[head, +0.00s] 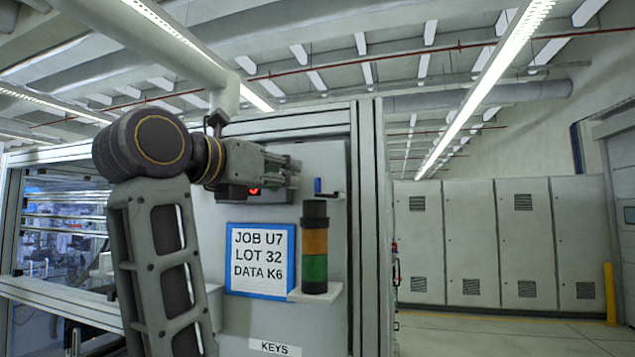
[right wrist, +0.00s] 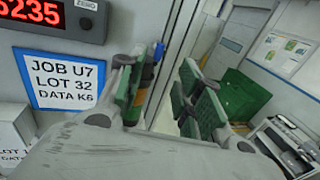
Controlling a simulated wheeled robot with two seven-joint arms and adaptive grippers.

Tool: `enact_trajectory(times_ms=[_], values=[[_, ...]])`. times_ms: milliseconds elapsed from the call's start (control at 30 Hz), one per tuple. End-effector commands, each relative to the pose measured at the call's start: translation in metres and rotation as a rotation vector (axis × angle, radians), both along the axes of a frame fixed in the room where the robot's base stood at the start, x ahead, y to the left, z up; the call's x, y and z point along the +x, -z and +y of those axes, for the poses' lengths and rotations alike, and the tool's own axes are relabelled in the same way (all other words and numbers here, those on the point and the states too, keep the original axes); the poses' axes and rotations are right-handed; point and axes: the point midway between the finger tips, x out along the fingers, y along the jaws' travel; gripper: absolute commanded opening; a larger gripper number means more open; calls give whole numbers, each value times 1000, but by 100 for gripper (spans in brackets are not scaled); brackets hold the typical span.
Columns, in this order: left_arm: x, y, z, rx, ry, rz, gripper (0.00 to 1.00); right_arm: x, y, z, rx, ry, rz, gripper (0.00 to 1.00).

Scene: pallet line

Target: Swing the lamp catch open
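The lamp catch (head: 318,186) shows as a small blue tab with a dark bar on the pale panel, above the stack lamp. Its blue tab also shows in the right wrist view (right wrist: 159,51), just past one finger. The stack lamp (head: 314,256), dark on top, then orange and green, stands upright on a small shelf. My right gripper (head: 296,172) is left of the catch and apart from it in the head view. In the right wrist view its green-padded fingers (right wrist: 163,92) are spread with nothing between them; one partly hides the lamp. My left gripper is not in view.
A blue-framed sign (head: 260,260) hangs left of the lamp. A red-digit display (right wrist: 62,18) is above it, mostly hidden by my gripper in the head view. A frame post (head: 368,220) stands right of the catch. A green crate (right wrist: 243,94) is farther off.

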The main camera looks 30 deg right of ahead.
Motion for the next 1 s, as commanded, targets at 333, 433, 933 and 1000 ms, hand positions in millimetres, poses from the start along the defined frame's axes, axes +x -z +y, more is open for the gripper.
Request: enact_trajectory(times_ms=[333,433,933,1000], values=[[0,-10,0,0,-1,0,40,16,-1,-31,3,0,1,35],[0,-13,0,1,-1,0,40,22,-1,-43,3,0,1,35],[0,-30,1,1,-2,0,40,49,-1,-98,0,2,1,35],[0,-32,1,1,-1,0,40,52,-1,-104,0,2,1,35]])
